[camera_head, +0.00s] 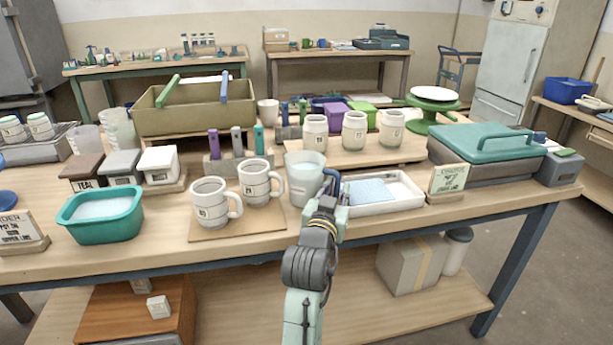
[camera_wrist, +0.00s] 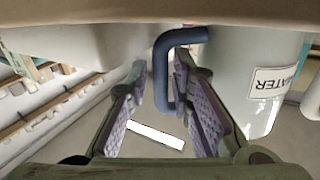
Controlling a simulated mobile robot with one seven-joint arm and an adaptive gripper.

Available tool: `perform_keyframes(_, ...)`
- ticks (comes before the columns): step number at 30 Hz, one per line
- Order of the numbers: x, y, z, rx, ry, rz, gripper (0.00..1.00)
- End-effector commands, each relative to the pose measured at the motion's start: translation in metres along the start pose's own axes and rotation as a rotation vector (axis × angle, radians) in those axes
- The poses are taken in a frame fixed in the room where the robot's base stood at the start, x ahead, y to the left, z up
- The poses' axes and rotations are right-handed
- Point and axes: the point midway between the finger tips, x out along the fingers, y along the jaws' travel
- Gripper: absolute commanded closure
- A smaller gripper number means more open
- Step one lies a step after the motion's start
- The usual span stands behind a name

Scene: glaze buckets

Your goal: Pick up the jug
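The jug (camera_head: 305,176) is a pale translucent vessel standing upright near the front edge of the workbench. In the wrist view the jug (camera_wrist: 245,85) fills the right side, with a label reading WATER that appears upside down. Its dark blue handle (camera_wrist: 165,75) lies between my gripper's two purple-padded fingers (camera_wrist: 160,88). The fingers are apart, with a gap visible to the left of the handle. In the head view my gripper (camera_head: 331,188) is at the jug's right side, at the handle, and partly hides it.
A white tray (camera_head: 413,192) with a pale blue sheet is close on the right. Two white mugs (camera_head: 213,203) stand on a board to the left. Jars (camera_head: 354,132) stand behind. A sign (camera_head: 449,180) and a teal-lidded box (camera_head: 478,168) are farther right.

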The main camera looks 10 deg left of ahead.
Motion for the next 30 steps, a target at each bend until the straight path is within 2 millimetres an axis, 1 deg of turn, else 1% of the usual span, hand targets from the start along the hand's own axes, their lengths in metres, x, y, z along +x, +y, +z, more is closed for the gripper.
perform_keyframes(1, 0.0054, 0.0, -0.001, 0.0, -0.001, 0.001, 0.79)
perform_keyframes(3, 0.0094, -0.0001, -0.0004, 0.0, 0.0, 0.0, 0.79)
perform_keyframes(10, 0.0105, -0.0003, 0.0004, 0.0, 0.001, -0.001, 0.79)
perform_keyframes(19, 0.0102, -0.0005, 0.0004, 0.001, 0.0, -0.001, 0.99)
perform_keyframes(30, 0.0102, -0.0005, 0.0004, 0.001, 0.0, -0.001, 1.0)
